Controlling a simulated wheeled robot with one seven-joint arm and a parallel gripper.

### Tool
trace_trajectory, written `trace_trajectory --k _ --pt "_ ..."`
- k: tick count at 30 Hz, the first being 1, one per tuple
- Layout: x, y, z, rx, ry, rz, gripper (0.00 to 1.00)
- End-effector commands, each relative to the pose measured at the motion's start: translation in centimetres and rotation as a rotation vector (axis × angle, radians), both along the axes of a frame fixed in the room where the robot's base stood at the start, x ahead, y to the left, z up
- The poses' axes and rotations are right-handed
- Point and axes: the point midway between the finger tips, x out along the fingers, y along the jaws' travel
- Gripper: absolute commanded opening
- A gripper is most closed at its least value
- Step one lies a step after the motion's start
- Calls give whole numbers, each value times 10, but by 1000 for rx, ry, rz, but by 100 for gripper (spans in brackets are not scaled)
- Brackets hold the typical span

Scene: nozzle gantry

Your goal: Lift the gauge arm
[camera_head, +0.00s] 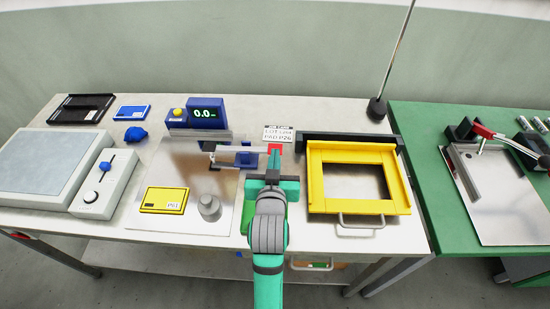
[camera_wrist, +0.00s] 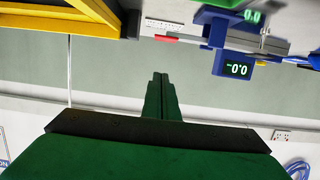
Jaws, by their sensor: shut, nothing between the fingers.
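The gauge arm (camera_head: 232,155) is a light grey bar with a red tip (camera_head: 275,148) and a blue block (camera_head: 247,158) on it. It lies roughly level in front of the blue gauge display (camera_head: 208,114), which reads 0.0. My green gripper (camera_head: 273,160) is near the red tip; in the head view its fingers overlap the tip area. In the wrist view, which is upside down, my shut fingertips (camera_wrist: 160,76) point at the wall and are empty. The red tip (camera_wrist: 165,38) shows there apart from them, so I see no grip on it.
A yellow frame (camera_head: 315,190) with a handle lies right of my gripper. A metal plate (camera_head: 195,160) holds a yellow box (camera_head: 165,200) and a grey cylinder (camera_head: 209,208). A label card (camera_head: 279,134) is behind the red tip. A green table (camera_head: 420,140) adjoins on the right.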

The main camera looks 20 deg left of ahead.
Motion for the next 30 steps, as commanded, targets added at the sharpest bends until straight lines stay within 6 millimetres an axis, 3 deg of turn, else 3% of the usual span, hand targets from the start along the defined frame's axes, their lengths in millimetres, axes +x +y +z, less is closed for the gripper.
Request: trace_trajectory --k 12,21,30 --pt "73 22 -18 0 0 2 0" --pt "72 22 -55 0 2 1 0" --pt "72 21 -59 1 -1 1 0"
